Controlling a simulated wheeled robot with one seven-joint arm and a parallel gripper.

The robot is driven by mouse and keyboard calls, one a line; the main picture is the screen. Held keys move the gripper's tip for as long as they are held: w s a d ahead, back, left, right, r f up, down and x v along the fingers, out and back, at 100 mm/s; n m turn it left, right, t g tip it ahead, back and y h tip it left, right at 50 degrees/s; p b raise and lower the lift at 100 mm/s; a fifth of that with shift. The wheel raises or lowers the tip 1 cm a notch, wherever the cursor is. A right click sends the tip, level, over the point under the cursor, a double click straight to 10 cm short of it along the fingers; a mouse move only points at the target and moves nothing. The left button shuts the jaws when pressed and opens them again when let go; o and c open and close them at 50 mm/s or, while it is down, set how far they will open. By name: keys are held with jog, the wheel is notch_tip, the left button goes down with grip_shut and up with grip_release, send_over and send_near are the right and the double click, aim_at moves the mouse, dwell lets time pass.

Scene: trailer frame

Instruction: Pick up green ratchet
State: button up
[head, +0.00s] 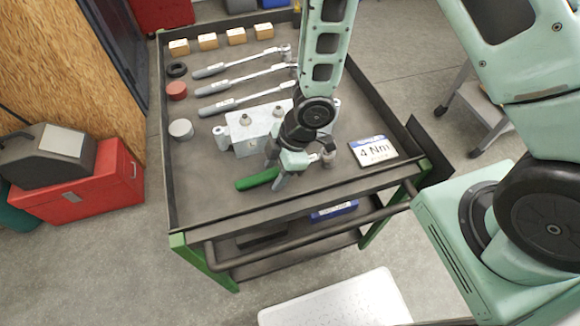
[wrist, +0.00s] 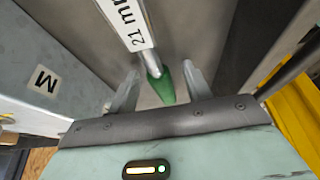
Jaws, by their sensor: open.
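The green ratchet (head: 257,180) lies on the grey cart top near its front edge. In the wrist view the green handle end (wrist: 163,88) is between the two fingers of my gripper (wrist: 160,72), with a gap on each side. Its metal shaft carries a white label reading "21 m" and runs toward the top of that view. My gripper is open, pointing down over the ratchet and not closed on it.
A metal block (head: 252,128) with fittings stands just behind my gripper. Several grey-handled wrenches (head: 240,87) lie further back. A "4 Nm" sign (head: 373,150) is to the right. The cart has a raised rim (head: 250,222). The front left of the top is clear.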

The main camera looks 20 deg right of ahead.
aim_at(276, 170)
grip_shut()
notch_tip(276, 170, up, 10)
jog(key=p, duration=0.3)
dwell(0.3)
